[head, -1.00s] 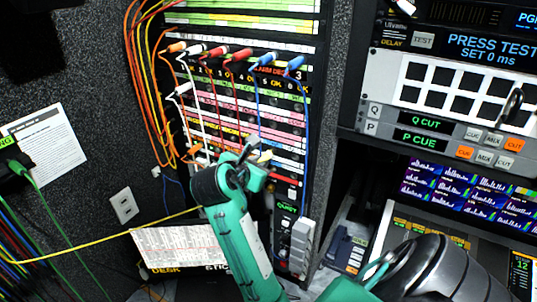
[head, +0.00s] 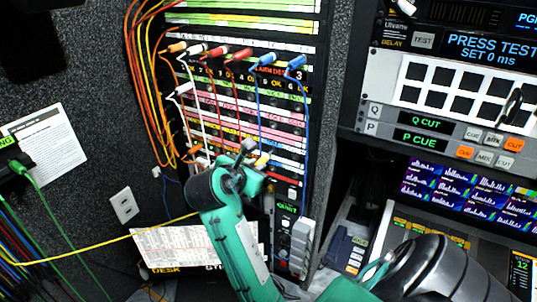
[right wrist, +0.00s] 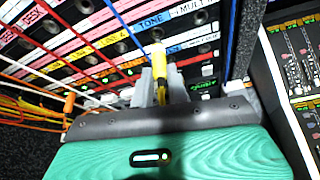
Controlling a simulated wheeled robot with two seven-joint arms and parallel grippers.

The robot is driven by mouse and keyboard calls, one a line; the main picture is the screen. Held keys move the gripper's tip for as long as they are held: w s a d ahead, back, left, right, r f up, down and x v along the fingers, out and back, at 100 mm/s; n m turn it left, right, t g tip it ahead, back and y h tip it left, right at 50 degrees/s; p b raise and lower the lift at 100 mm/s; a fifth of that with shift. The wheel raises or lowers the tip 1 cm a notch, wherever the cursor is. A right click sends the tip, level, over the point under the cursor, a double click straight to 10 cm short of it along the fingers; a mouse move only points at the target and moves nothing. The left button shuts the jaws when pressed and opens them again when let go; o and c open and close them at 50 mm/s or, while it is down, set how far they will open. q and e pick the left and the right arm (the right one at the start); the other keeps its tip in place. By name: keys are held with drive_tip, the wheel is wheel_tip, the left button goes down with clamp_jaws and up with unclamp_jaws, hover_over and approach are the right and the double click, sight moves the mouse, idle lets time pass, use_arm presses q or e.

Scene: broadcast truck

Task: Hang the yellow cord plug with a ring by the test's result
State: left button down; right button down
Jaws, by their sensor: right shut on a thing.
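The yellow plug (right wrist: 158,66) is between the two grey fingers of my right gripper (right wrist: 166,84), shut on it, in front of the patch panel's lower rows. In the head view the yellow plug (head: 262,159) shows just beyond my right gripper (head: 254,166). Whether its tip is in a jack or apart from the panel, I cannot tell. A yellow cord (head: 100,239) runs from the left edge behind my arm. I cannot make out a ring on the plug. The delay unit's display (head: 490,50) reads "PRESS TEST SET 0 ms", beside a TEST button (head: 423,40). My left gripper is not in view.
The patch panel (head: 240,100) holds orange, white, red and blue cords that hang close around my right gripper. A black hook-like thing (head: 513,103) shows before the button panel at right. A printed sheet (head: 172,242) lies below. Monitors (head: 450,190) fill the right.

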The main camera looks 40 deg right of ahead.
drive_tip(key=shift+s+a, duration=0.1)
drive_tip(key=shift+a, duration=0.2)
idle(0.4)
drive_tip(key=shift+s+a, duration=0.25)
drive_tip(key=shift+a, duration=0.55)
drive_tip(key=shift+s+a, duration=0.2)
drive_tip(key=shift+a, duration=0.55)
drive_tip(key=shift+a, duration=0.1)
drive_tip(key=shift+s+a, duration=0.2)
drive_tip(key=shift+a, duration=0.5)
drive_tip(key=shift+s+a, duration=0.2)
drive_tip(key=shift+a, duration=0.45)
